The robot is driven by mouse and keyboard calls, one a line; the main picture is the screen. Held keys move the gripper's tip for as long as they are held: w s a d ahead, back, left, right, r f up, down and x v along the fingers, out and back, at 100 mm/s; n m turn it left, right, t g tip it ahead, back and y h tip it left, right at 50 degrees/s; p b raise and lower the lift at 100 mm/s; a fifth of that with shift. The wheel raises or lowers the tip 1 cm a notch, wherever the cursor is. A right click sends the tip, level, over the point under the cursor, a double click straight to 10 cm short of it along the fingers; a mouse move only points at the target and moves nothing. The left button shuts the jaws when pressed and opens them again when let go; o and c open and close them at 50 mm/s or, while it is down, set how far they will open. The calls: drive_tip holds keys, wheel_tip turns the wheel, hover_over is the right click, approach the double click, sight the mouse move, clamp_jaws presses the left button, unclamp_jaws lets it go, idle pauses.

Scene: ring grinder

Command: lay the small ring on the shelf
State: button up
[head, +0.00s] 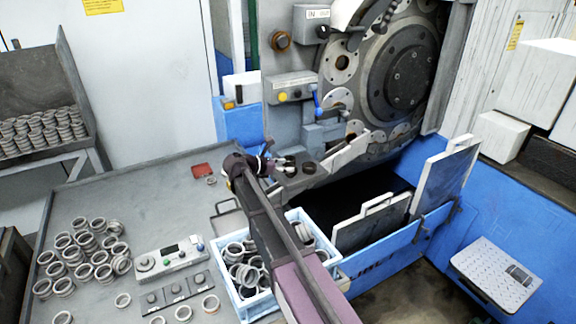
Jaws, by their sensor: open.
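A small dark ring (309,167) lies on a narrow grey shelf (318,180) at the front of the grinder. My gripper (287,165) is open, just left of this ring, with its fingertips pointing right towards it. I see a small gap between the fingertips and the ring. Nothing shows between the fingers. The wrist of my arm hides the left end of the shelf. A small light ring (211,180) lies on the grey table by a red pad (201,170).
Many rings (84,258) sit on the table at left. A white-blue crate (238,297) of rings stands partly under my arm. A control box (169,262) is beside it. The grinder's disc (400,75) rises behind the shelf; a blue lever (317,102) sticks out above.

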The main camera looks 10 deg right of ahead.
drive_tip(key=p+v, duration=0.3)
drive_tip(key=v, duration=0.7)
drive_tip(key=shift+a, duration=0.25)
drive_tip(key=s+d+f+m+g+y, duration=0.2)
drive_tip(key=s+d+f+m+y, duration=0.15)
drive_tip(key=s+d+m, duration=0.2)
drive_tip(key=s+d+f+m+g+y, duration=0.2)
drive_tip(key=s+d+f+m+y, duration=0.1)
drive_tip(key=s+d+f+m, duration=0.3)
drive_tip(key=s+f+m+y, duration=0.3)
drive_tip(key=s+m+y, duration=0.4)
drive_tip(key=s+m, duration=0.3)
drive_tip(key=s, duration=0.4)
drive_tip(key=shift+a+g, duration=0.3)
